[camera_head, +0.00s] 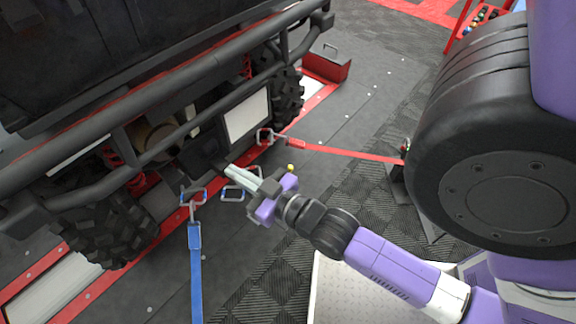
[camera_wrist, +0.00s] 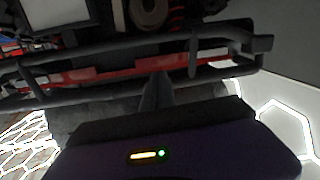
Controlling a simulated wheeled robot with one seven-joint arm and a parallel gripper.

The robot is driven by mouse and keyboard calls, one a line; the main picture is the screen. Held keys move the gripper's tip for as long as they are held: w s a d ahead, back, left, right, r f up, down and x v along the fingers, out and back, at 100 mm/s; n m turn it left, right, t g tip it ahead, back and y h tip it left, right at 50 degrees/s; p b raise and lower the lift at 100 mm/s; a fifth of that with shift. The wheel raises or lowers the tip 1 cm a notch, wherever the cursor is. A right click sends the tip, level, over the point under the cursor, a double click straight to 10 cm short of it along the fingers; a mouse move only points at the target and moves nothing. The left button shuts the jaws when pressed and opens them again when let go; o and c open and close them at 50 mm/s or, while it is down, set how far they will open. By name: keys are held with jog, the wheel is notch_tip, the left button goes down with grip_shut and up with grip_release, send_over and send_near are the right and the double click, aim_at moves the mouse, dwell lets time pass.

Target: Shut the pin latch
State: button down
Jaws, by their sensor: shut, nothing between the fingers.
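My gripper (camera_head: 228,172) reaches in from the lower right of the head view, its pale fingers pressed together and empty. The fingertips are close to a dark block (camera_head: 205,152) low on the end of the vehicle; I cannot tell whether they touch it. In the wrist view the shut fingers (camera_wrist: 156,92) point at the vehicle's tubular bars (camera_wrist: 100,62). I cannot make out the pin latch for certain in either view; it may be too small or hidden by the fingers.
A blue strap (camera_head: 195,265) and a red strap (camera_head: 350,152) run from hooks at the vehicle. Blue-edged shackles (camera_head: 233,192) lie near my gripper.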

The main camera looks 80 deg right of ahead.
jog(key=s+d+f+m+g+h+b, duration=0.1)
jog(key=d+f+m+g+b, duration=0.15)
jog(key=d+f, duration=0.7)
jog(key=d+f+m+g+h+b, duration=0.15)
jog(key=d+g, duration=0.25)
jog(key=d, duration=1.2)
jog(key=s+d+f+m+g+b, duration=0.1)
jog(key=d+f+m+g+b, duration=0.25)
jog(key=d+f, duration=0.65)
jog(key=s+a+f+n+g+y+b, duration=0.1)
jog(key=s+f+y+b, duration=0.1)
jog(key=f, duration=0.6)
jog(key=s+f+g+y+b, duration=0.2)
jog(key=f+y, duration=0.3)
jog(key=f, duration=0.4)
jog(key=shift+a+n, duration=0.35)
jog(key=shift+s, duration=0.1)
